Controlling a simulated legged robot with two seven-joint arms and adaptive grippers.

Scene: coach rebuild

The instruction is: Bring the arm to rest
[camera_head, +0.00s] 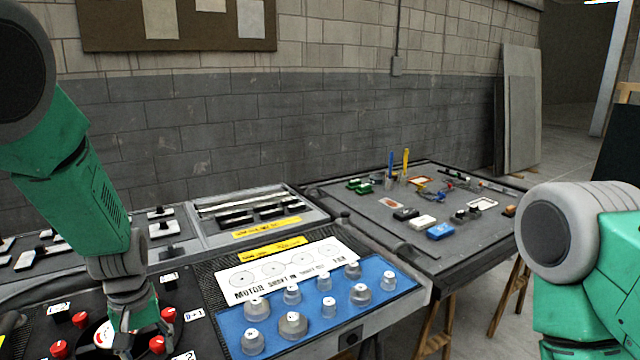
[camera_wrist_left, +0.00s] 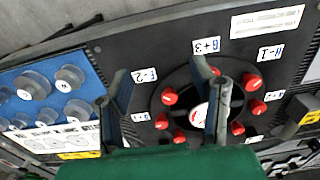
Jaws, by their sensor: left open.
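My left arm (camera_head: 80,190) comes in from the left in the head view and reaches down over the black panel. Its gripper (camera_head: 125,345) is at the bottom edge of that view, over a round dial with red knobs. In the left wrist view the gripper (camera_wrist_left: 165,108) shows two fingers spread apart with nothing held between them. The black ring with red knobs (camera_wrist_left: 168,97) lies below and partly between the fingers. Part of the ring is hidden by the fingers. My right arm (camera_head: 575,260) shows at the right edge; its gripper is out of view.
A blue tray (camera_head: 395,297) with several clear capped knobs lies right of the black panel. A grey rack (camera_head: 315,212) stands behind it. A second table (camera_head: 380,235) with small parts and blocks stands further right. A brick wall (camera_head: 300,120) closes the back.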

